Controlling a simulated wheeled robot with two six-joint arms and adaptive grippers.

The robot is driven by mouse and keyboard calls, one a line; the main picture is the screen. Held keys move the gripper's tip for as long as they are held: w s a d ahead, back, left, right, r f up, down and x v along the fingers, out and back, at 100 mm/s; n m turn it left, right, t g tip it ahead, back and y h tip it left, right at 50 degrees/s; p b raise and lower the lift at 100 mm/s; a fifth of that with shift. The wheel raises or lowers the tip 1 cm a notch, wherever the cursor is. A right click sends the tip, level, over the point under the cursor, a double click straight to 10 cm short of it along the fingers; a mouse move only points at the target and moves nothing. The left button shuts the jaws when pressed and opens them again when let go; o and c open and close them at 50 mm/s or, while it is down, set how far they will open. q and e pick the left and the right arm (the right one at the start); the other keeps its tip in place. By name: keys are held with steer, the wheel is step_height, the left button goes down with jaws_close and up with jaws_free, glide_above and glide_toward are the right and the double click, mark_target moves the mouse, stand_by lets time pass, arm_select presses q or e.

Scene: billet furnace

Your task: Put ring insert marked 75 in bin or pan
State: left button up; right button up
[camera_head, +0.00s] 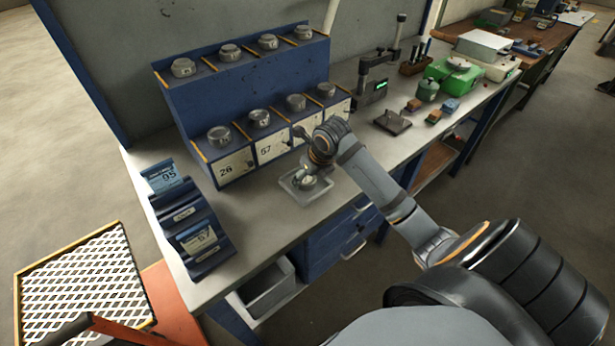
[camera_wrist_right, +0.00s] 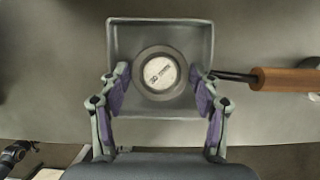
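A grey ring insert (camera_wrist_right: 161,73) with a pale marked face lies in a shallow square grey pan (camera_wrist_right: 126,35). Its mark is tilted and too small to read surely; it looks like 30. In the head view the ring insert (camera_head: 305,181) and the pan (camera_head: 290,188) are on the bench in front of the blue rack. My right gripper (camera_wrist_right: 161,90) is over the pan, its fingers apart on either side of the ring with gaps visible. I cannot make out a mark of 75 anywhere.
The blue rack (camera_head: 245,90) holds several ring inserts on two tiers, with number cards such as 26 and 57. A card holder (camera_head: 190,222) stands left of the pan. A wooden-handled tool (camera_wrist_right: 285,79) is beside the pan. Instruments (camera_head: 375,75) stand further right.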

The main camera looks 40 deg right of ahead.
steer(key=shift+o, duration=1)
steer(key=shift+r, duration=0.2)
steer(key=v, duration=1.2)
steer(key=shift+f, duration=0.1)
